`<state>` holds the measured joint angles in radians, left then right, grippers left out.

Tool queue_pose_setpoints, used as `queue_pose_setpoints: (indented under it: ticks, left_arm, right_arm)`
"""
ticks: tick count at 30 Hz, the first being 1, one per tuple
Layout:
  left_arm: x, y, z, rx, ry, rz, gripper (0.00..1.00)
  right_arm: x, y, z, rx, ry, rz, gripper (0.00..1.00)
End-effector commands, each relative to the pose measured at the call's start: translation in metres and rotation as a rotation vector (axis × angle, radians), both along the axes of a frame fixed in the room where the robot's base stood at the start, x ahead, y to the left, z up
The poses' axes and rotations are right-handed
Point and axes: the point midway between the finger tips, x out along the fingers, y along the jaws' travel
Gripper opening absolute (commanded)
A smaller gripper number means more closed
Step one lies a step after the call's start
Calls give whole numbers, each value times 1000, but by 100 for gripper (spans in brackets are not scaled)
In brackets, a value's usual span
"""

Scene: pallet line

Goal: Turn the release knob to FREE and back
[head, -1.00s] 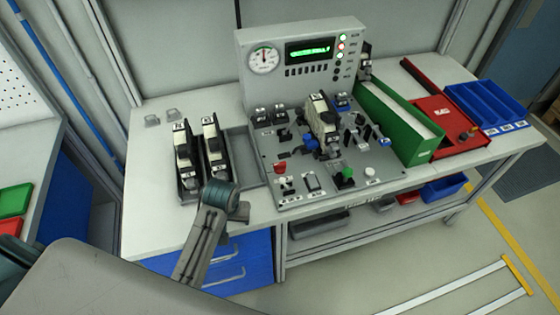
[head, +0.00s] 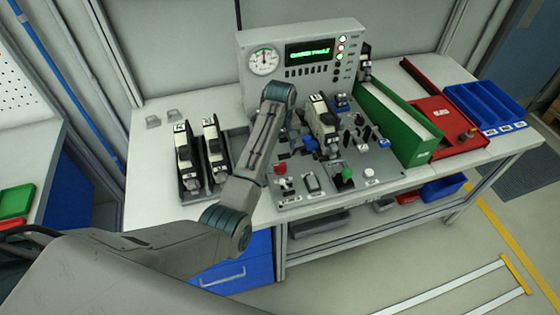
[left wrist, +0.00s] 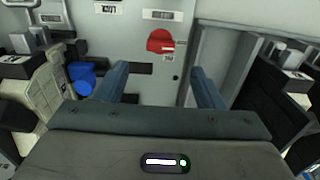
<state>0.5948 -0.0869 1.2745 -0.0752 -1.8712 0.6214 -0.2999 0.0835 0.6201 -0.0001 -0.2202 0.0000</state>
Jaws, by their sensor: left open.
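The grey control panel (head: 330,185) on the bench carries several knobs and switches. A red knob (head: 281,168) is at its front left, and a blue knob (head: 311,146) is beside the cream-and-black unit in the middle. I cannot tell by label which is the release knob. In the left wrist view, the red knob (left wrist: 160,41) is beyond my left gripper (left wrist: 160,78). The blue knob (left wrist: 82,78) is left of its left finger. The gripper is open over the panel, with a short dark bar partly between its fingers. In the head view my arm hides the panel's left part.
Two cream-and-black units (head: 202,158) stand left of the panel. A gauge and display box (head: 305,55) rises behind it. A green bin (head: 405,125), a red tray (head: 452,125) and a blue tray (head: 486,104) are at right. The bench's front left is clear.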

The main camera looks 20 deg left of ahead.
Motion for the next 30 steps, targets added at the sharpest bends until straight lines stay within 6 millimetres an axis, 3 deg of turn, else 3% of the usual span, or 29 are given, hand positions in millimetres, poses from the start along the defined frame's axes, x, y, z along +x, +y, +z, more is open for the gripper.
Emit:
queue_pose_setpoints:
  ticks: [12,18,26,30]
  left_arm:
    - [-1,0,-72,1,3,0,62]
    - [-1,0,-86,0,0,0,62]
    - [-1,0,-87,1,-1,0,62]
    - [-1,0,-87,1,-1,-1,34]
  right_arm:
    - [0,5,24,6,0,-1,0]
    - [0,6,26,7,0,-2,0]
    - [0,6,26,6,0,-2,0]
    - [0,5,26,5,0,-1,0]
